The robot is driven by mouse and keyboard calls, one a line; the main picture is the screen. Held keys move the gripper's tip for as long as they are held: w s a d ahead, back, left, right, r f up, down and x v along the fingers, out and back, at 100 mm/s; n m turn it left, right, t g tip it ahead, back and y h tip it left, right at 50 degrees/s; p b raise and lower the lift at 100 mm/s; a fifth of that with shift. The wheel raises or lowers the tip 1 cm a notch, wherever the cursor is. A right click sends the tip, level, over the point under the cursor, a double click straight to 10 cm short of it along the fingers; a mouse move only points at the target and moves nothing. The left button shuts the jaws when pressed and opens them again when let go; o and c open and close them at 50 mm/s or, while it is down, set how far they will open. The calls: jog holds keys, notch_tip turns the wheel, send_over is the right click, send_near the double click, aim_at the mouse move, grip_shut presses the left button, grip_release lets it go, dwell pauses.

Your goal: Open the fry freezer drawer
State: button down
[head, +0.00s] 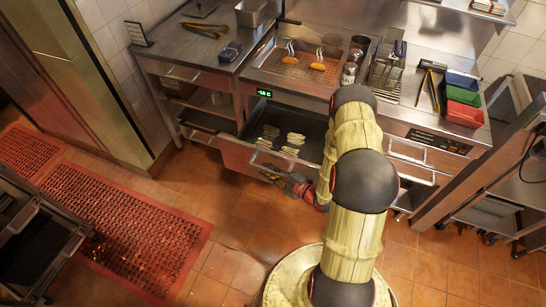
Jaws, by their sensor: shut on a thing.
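The fry freezer drawer (236,156) is pulled out below the counter, under a small green temperature display (263,93). Pale fries (293,140) lie in small piles inside it. A bar handle (262,156) runs along its front. My gripper (272,176) is low at the front of the drawer, by the handle, and is shut on the handle. The fingertips are small and partly hidden against the drawer front. My arm covers the right part of the drawer.
Other drawers stand to the left (200,128) and right (410,170). A red floor mat (120,230) lies at the left, near a dark cart (35,240). Open tile floor (232,235) lies in front of the drawer. Baskets and coloured bins (463,92) stand on the counter.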

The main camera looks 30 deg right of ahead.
jog(key=s+a+p, duration=0.1)
jog(key=s+a, duration=0.3)
jog(key=a, duration=0.1)
jog(key=shift+s+a, duration=0.15)
jog(key=shift+a, duration=0.1)
jog(key=c, duration=1.8)
grip_release()
jog(key=v, duration=1.2)
